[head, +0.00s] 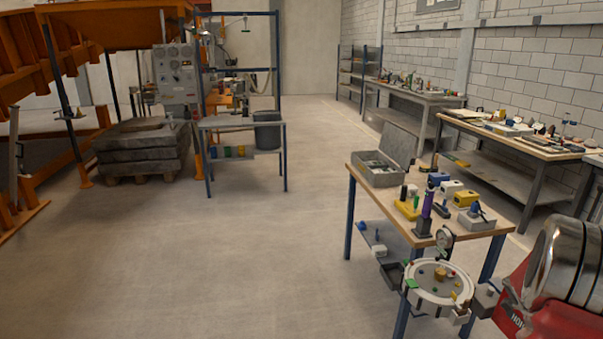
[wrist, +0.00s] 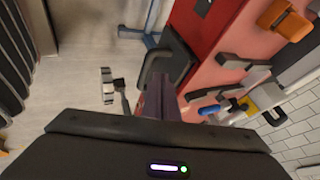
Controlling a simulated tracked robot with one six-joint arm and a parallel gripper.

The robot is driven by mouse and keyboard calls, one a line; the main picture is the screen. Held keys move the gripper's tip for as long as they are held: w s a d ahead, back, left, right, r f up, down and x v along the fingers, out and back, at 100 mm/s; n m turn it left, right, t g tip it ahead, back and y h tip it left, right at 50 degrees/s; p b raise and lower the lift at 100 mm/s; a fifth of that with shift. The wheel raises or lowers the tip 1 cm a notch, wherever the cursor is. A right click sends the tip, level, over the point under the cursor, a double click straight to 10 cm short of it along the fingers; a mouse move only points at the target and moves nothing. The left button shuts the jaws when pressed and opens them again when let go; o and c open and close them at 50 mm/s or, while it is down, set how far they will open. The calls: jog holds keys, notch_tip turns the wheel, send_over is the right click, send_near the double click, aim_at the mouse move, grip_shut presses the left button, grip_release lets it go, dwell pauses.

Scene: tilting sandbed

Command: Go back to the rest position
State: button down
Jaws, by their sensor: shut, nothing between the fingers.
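My gripper (wrist: 158,88) shows in the wrist view. Its dark body fills the bottom of the picture, with a small lit panel, and its narrow fingers reach up from the middle. The fingers are together and hold nothing. A red surface with several small parts on it lies just right of the fingers. I cannot make out the gripper in the head view.
In the head view, a wooden-topped workbench (head: 376,181) with tools stands close at right. Further benches line the brick wall. A blue-framed stand (head: 281,150) and a stack of grey slabs (head: 140,152) stand at left. The concrete floor (head: 225,250) between is clear.

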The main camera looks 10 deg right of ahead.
jog(key=w+r+n+t+h, duration=0.3)
jog(key=w+n+t, duration=0.45)
jog(key=w, duration=0.65)
jog(key=w+a+r+n+t+y, duration=0.2)
jog(key=w+a+n, duration=0.1)
jog(key=a, duration=0.4)
jog(key=w+a+r+n+t+y, duration=0.2)
jog(key=w+a+r+n, duration=0.1)
jog(key=a, duration=0.3)
jog(key=w+a+r+n+t+y, duration=0.1)
jog(key=w+a+r+n, duration=0.2)
jog(key=a, duration=0.4)
jog(key=s+a+r+n+g+y, duration=0.15)
jog(key=a+n, duration=0.25)
jog(key=a, duration=0.5)
jog(key=s+a+r+n+y, duration=0.1)
jog(key=s+a+n+y, duration=0.25)
jog(key=a, duration=0.55)
jog(key=s+a+r+n, duration=0.3)
jog(key=s+a+n, duration=0.2)
jog(key=s+a, duration=0.3)
jog(key=s+a+r+n+h, duration=0.1)
jog(key=s+a+r+n, duration=0.3)
jog(key=s+a, duration=0.4)
jog(key=shift+n+g, duration=0.3)
jog(key=shift+n, duration=0.6)
jog(key=shift+d, duration=0.15)
